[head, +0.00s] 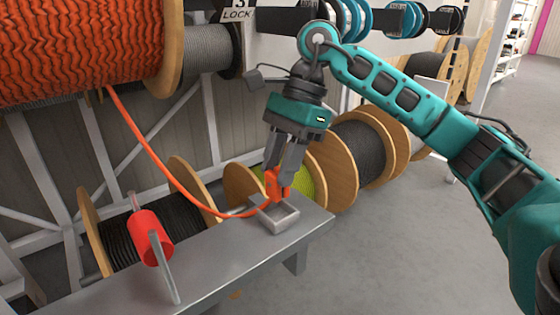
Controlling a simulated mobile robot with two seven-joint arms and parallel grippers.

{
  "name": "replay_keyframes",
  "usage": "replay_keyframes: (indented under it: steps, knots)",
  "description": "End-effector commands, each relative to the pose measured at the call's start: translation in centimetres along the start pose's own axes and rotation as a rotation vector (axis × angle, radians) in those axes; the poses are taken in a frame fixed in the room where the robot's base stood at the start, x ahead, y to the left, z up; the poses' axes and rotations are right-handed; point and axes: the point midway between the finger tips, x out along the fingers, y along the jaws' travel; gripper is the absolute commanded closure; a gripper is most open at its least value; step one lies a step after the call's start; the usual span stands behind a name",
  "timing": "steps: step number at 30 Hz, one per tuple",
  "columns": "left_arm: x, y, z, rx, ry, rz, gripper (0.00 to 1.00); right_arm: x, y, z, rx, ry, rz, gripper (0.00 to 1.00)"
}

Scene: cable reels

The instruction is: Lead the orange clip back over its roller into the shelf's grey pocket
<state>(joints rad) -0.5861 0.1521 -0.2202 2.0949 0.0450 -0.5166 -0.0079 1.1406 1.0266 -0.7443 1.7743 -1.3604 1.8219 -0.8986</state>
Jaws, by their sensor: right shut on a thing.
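My right gripper (283,190) is shut on the orange clip (272,184) and points down. The clip is at the grey pocket (280,222) near the right end of the grey shelf (225,262); its lower end is partly hidden by the fingers and the pocket rim, so I cannot tell how deep it sits. The orange cable (153,153) runs from the clip in a slack curve up to the large orange reel (75,45). A red roller (151,238) stands between posts on the shelf; the cable shows to its right, apart from it. My left gripper is out of view.
Reels of black (118,240), yellow-green (312,178) and dark grey (362,148) cable stand behind the shelf. A grey reel (207,52) hangs beside the orange one. A row of small reels (400,18) is at the back. The floor (420,255) at right is clear.

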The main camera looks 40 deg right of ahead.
Motion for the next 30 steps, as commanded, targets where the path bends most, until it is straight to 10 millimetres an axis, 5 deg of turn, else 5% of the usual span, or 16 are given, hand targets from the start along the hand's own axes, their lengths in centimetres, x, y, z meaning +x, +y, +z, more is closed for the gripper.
replay_keyframes:
  steps: [15, 30]
  knots:
    - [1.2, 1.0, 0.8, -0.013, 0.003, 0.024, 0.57, 3.5, 0.0, -1.5, -0.001, 0.001, 0.001, 0.98]
    - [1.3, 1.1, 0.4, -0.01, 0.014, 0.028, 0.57, 4.1, 0.0, -1.8, -0.001, 0.001, 0.0, 0.98]
